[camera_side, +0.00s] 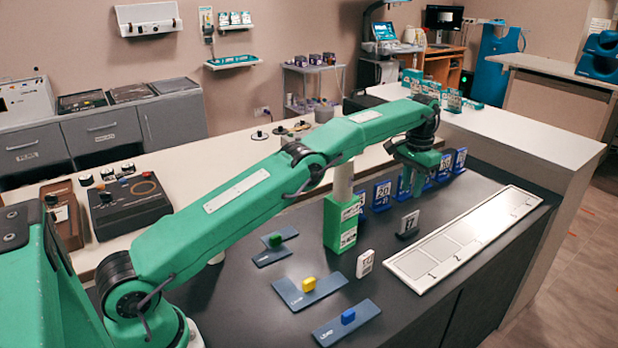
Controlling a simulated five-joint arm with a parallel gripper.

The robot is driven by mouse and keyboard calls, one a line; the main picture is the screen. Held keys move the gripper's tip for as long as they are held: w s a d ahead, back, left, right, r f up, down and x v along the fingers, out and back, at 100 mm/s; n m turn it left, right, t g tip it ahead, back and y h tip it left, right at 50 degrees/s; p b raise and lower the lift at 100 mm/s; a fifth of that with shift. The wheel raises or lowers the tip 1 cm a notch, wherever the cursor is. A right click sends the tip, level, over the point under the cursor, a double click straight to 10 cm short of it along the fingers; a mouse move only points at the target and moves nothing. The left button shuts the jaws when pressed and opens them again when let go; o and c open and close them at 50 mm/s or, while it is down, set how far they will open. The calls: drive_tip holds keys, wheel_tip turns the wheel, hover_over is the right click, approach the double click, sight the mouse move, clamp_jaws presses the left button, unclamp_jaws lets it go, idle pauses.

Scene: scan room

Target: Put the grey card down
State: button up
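Another whitish card (365,263) stands nearer the front, so which one is the grey card is not certain. My gripper (417,187) points down above and behind the pale grey card, in front of the row of blue cards. It looks apart from the pale grey card.
A light tray (465,238) with numbered spaces lies along the right edge of the worktop. Several blue cards (382,195) stand in a row behind. A green block (341,225) stands under my arm. Blue plates with green, yellow and blue knobs (348,316) lie in front.

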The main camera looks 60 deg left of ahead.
idle(0.5)
drive_tip(key=s+r+t, duration=0.3)
drive_tip(key=s+r, duration=1.5)
drive_tip(key=r, duration=0.1)
drive_tip(key=s+f+t, duration=0.1)
drive_tip(key=s+f, duration=0.3)
drive_tip(key=s, duration=0.9)
drive_tip(key=s+f+t, duration=0.1)
drive_tip(key=s+f, duration=0.3)
drive_tip(key=s, duration=0.8)
drive_tip(key=shift+s+d+f+t, duration=0.25)
drive_tip(key=shift+s+d+t, duration=0.05)
drive_tip(key=shift+s+d, duration=0.1)
